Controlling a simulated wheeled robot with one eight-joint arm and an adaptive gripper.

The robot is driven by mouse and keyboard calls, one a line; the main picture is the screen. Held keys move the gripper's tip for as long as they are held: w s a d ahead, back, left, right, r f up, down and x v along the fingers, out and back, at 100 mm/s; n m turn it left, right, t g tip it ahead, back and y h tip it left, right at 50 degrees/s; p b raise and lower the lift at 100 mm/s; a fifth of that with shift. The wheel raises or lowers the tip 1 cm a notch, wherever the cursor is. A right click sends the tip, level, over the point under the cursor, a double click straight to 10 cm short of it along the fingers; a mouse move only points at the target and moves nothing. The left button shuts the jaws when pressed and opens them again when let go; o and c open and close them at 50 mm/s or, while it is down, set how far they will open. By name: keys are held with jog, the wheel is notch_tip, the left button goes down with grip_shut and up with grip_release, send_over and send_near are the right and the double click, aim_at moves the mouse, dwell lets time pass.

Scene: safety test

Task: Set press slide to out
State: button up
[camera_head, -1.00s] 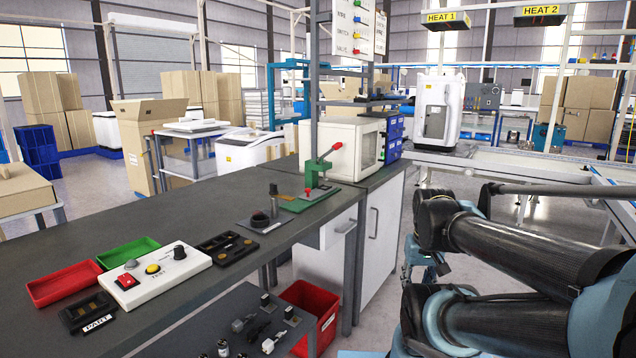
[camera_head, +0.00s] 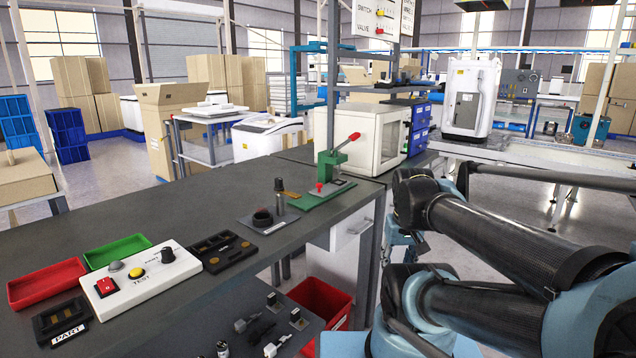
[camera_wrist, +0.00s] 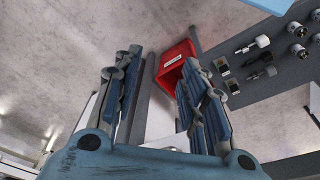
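The green press (camera_head: 328,172) with a red-tipped lever stands on the dark workbench, near its far right end. A green base plate (camera_head: 318,196) extends from under it toward the front, with a small red knob (camera_head: 319,187) and a brownish piece beside it. I cannot tell the slide's position for sure. My gripper (camera_wrist: 160,85) shows in the wrist view with its two fingers spread apart and nothing between them. It points toward the floor area near the lower shelf, away from the press. In the head view my arm is folded at the right and hides the gripper.
On the bench (camera_head: 150,210) stand a white test box (camera_head: 142,280), red (camera_head: 45,283) and green trays (camera_head: 118,250), black fixtures and a round holder (camera_head: 262,218). A white cabinet (camera_head: 372,137) stands behind the press. A red bin (camera_wrist: 176,62) is below the bench.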

jog(key=w+a+r+n+g, duration=0.1)
jog(key=w+a+r+n, duration=0.35)
jog(key=w+r, duration=1.15)
jog(key=w+a+r+n+g, duration=0.1)
jog(key=w+a+r, duration=0.5)
jog(key=w+a, duration=0.2)
jog(key=w+a+r+n, duration=0.1)
jog(key=w+a+r, duration=0.5)
jog(key=w+a, duration=0.25)
jog(key=f, duration=1.1)
jog(key=s+f, duration=0.1)
jog(key=f, duration=0.4)
jog(key=shift+f, duration=0.25)
jog(key=shift+a, duration=0.1)
grip_shut()
